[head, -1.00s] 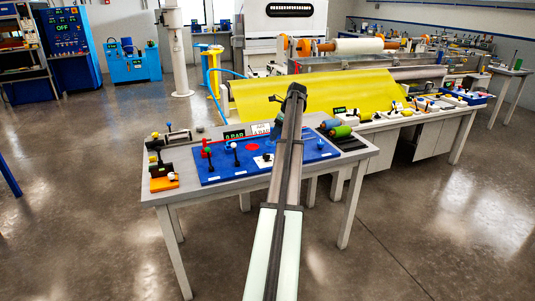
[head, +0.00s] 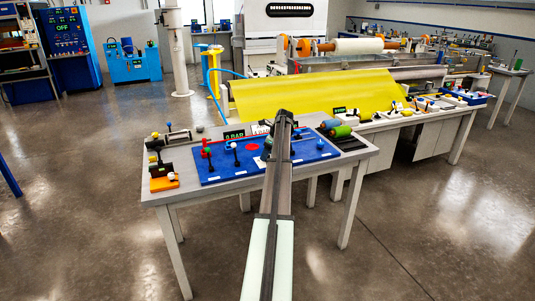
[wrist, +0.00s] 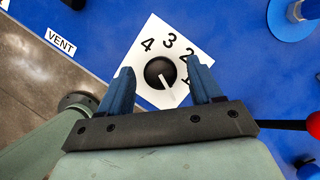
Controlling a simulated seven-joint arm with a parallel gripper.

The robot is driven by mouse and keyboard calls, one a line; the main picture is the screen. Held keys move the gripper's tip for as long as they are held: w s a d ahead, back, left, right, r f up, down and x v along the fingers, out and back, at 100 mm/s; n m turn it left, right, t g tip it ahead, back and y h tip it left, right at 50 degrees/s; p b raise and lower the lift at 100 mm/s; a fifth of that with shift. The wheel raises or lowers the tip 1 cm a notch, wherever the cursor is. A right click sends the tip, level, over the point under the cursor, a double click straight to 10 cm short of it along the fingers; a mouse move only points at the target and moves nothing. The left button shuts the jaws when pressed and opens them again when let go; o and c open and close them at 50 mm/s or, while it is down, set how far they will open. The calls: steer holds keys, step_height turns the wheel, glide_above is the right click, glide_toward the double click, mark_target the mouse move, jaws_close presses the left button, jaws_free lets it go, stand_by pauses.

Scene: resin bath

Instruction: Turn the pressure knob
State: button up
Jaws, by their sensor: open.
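The pressure knob (wrist: 160,72) is a round black knob with a white pointer line, on a white plate (wrist: 151,47) numbered 1 to 4. Its pointer aims down and slightly right in the wrist view, past the 1. My gripper (wrist: 160,66) is open, with one blue finger on each side of the knob. Small gaps show between fingers and knob; I cannot tell their height relative to it. In the head view my gripper (head: 267,150) hangs over the blue panel (head: 215,174), and my arm hides the knob.
A display (head: 234,135) reads 0 BAR behind the panel. A red-ended lever (wrist: 314,124) lies right of my gripper in the wrist view, and a VENT label (wrist: 61,41) is at left. Green and blue rollers (head: 340,131) lie on the table's right.

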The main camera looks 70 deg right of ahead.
steer(key=c, duration=1)
steer(key=shift+c, duration=0.2)
steer(key=shift+n, duration=0.3)
steer(key=n, duration=0.1)
steer(key=n+y, duration=0.1)
steer(key=n, duration=0.1)
steer(key=shift+d+y, duration=0.2)
steer(key=shift+y, duration=0.1)
steer(key=n+y, duration=0.1)
steer(key=n, duration=0.2)
steer(key=n+g, duration=0.1)
steer(key=n, duration=0.2)
steer(key=shift+w+d+y, duration=0.1)
steer(key=shift+w+y, duration=0.05)
steer(key=shift+y, duration=0.25)
steer(key=n+g, duration=0.1)
steer(key=n, duration=0.3)
steer(key=shift+w+g+y, duration=0.1)
steer(key=shift+g+y, duration=0.3)
steer(key=shift+w+n+g, duration=0.1)
steer(key=shift+n+g, duration=0.8)
steer(key=shift+n, duration=1.6)
steer(key=shift+f, duration=0.1)
